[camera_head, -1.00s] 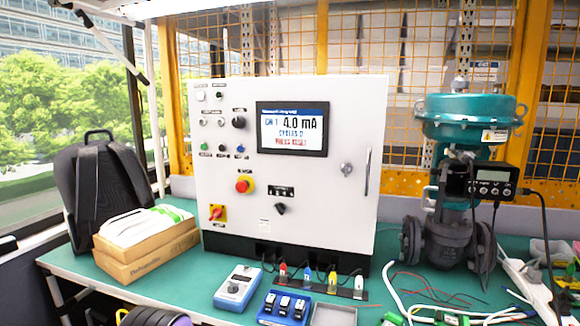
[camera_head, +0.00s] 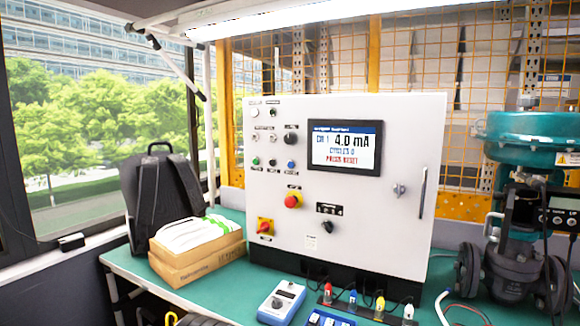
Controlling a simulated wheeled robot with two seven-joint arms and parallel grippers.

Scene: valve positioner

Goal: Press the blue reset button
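The blue reset button (camera_head: 291,164) is a small round blue button on the left part of the white control cabinet's front (camera_head: 375,222). The cabinet's screen (camera_head: 344,146) reads 4.0 mA, with a red line that seems to say press reset. Neither gripper shows in the head view, and nothing is in front of the button.
A red emergency stop (camera_head: 293,201) and a red-yellow switch (camera_head: 265,226) are lower on the cabinet. Cardboard boxes (camera_head: 195,263) and a black backpack (camera_head: 160,200) stand to the left. A blue handheld device (camera_head: 281,302) lies in front. A teal valve actuator (camera_head: 530,140) stands at right.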

